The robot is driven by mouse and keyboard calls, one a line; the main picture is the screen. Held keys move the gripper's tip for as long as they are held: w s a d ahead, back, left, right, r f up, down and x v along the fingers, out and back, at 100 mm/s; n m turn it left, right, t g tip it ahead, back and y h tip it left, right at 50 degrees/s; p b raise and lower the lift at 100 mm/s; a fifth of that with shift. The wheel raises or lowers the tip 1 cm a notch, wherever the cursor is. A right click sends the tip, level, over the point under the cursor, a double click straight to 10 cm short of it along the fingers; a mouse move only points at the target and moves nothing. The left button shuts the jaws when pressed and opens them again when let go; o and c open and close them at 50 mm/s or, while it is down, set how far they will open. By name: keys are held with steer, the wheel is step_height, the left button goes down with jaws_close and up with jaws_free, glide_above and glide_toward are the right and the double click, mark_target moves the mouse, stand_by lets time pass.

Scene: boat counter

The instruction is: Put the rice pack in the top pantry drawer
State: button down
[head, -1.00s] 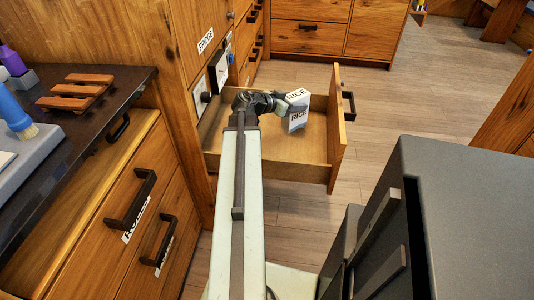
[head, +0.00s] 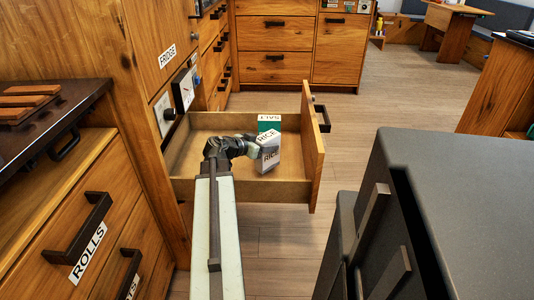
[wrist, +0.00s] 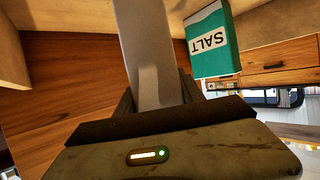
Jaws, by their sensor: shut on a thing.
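The rice pack (head: 268,155) is a white and grey box marked RICE. It is tilted in the head view, over the open drawer (head: 185,190). My gripper (head: 250,147) is shut on its left side. Whether the pack touches the drawer floor cannot be told. In the wrist view a plain pale grey surface (wrist: 150,50) rises between the dark jaws; it shows no label. The drawer is wooden, pulled out to the right below the fridge label. A green and white salt pack (head: 269,123) stands in it, just behind the rice pack; it also shows in the wrist view (wrist: 212,40).
The drawer's front panel (head: 312,150) with a dark handle stands right of the rice pack. A large dark grey box-shaped unit (head: 460,200) fills the lower right. The drawer's left part is bare. A counter with labelled drawers (head: 70,220) is at left.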

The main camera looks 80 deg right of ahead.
steer(key=shift+f+b, duration=0.8)
steer(key=shift+f, duration=0.65)
steer(key=c, duration=0.7)
jaws_free()
steer(key=shift+r, duration=0.1)
steer(key=shift+r, duration=0.15)
steer(key=p+v, duration=0.3)
steer(key=v, duration=0.4)
steer(key=shift+w+a+r, duration=0.1)
steer(key=shift+w+a, duration=0.1)
steer(key=shift+w, duration=0.05)
